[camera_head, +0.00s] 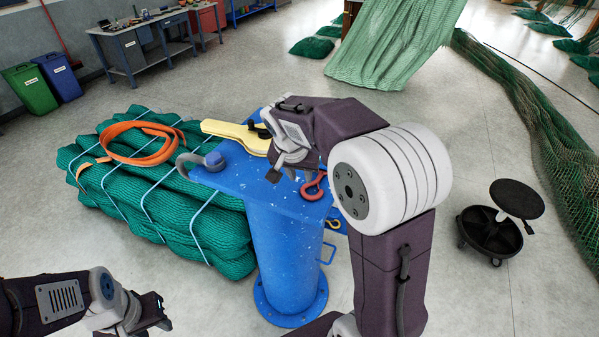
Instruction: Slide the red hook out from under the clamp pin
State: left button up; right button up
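The red hook (314,186) lies near the right edge of the blue plate (236,178) on top of the blue pedestal. Its curved end shows; the rest is hidden behind my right gripper and arm. A yellow clamp bar (227,131) lies across the back of the plate, with a dark knob beside my gripper; I cannot make out the clamp pin. My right gripper (291,176) is over the plate, left of the hook's visible end, fingers pointing down and apart, with nothing seen between them. My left gripper (163,314) is low at the front left, open and empty, away from the plate.
A grey shackle (184,163) with a blue knob (213,160) sits at the plate's left edge. Green netting bundles (150,205) with an orange strap (150,155) lie left of the pedestal. A black stool (490,232) stands at right. Floor in front is open.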

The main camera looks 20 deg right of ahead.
aim_at(304, 189)
jog(key=p+x, duration=0.1)
jog(key=x, duration=0.7)
jog(key=shift+d+f+p, duration=0.1)
jog(key=shift+p, duration=0.3)
grip_shut()
dwell(0.9)
